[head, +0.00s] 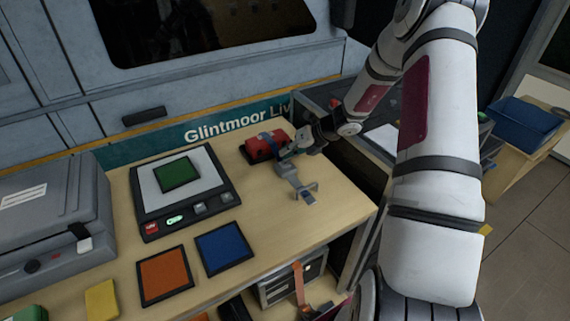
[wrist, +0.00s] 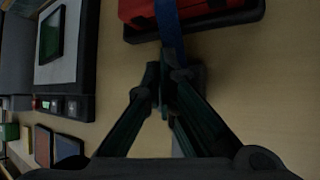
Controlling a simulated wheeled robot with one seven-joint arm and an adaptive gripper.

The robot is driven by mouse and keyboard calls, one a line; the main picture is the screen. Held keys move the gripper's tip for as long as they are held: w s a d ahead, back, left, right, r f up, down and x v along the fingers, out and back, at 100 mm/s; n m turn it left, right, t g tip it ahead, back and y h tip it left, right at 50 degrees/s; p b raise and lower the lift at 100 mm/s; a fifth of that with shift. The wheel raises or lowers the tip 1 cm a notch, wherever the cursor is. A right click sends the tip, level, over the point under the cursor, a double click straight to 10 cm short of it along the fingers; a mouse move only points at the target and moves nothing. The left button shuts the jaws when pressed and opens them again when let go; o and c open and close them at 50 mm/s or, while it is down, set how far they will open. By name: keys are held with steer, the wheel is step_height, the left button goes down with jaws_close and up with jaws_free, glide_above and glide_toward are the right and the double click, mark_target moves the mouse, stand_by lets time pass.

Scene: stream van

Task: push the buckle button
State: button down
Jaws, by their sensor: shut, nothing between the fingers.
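A red case (head: 262,146) with a blue strap (head: 266,141) lies in a dark tray near the back edge of the table. It also shows at the top of the wrist view (wrist: 190,8), where the strap (wrist: 170,32) runs down to my fingertips. A grey buckle-like piece (head: 287,172) lies in front of the case, with a forked end towards the table's front. My gripper (head: 285,154) is shut and empty, its fingertips (wrist: 166,88) over or against this piece. The fingers hide much of it, including any button, and I cannot tell whether they touch it.
A scale-like device (head: 185,188) with a green square stands left of the case. Orange (head: 166,275) and blue (head: 224,248) squares lie in front of it. A grey hard case (head: 50,225) stands far left. The tabletop right of the grey piece is clear.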

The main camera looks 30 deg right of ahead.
mark_target(287, 162)
steer(key=shift+f, duration=0.4)
steer(key=shift+f+b, duration=0.45)
steer(key=shift+f, duration=0.05)
stand_by(0.7)
stand_by(0.3)
steer(key=shift+r+p, duration=0.65)
steer(key=shift+r, duration=0.3)
steer(key=shift+r, duration=0.1)
steer(key=shift+r+p, duration=1.5)
steer(key=shift+r, duration=0.95)
